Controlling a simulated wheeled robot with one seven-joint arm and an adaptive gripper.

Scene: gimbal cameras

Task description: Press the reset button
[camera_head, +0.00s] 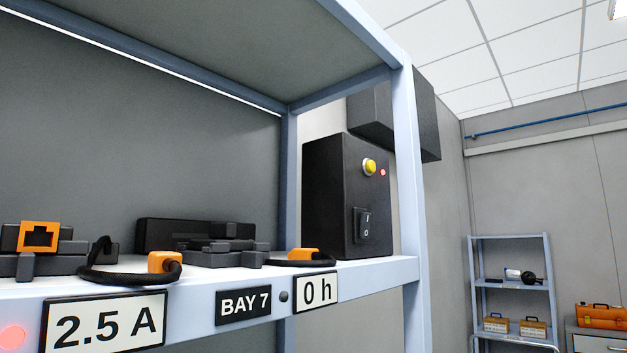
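A yellow round button (369,166), which may be the reset button, sits high on the front of a black box (335,190). The box stands upright at the right end of a shelf. A small red light (382,172) glows just right of the button. A black rocker switch (362,224) marked I and O sits lower on the same face. No label reading reset can be seen. My gripper is not in this view.
The shelf (400,268) holds dark devices (215,250) with orange connectors (165,263) and black cables. A pale blue post (409,170) rises close right of the box. A dark wall unit (425,115) is behind the post. Another rack (510,240) stands at the far right.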

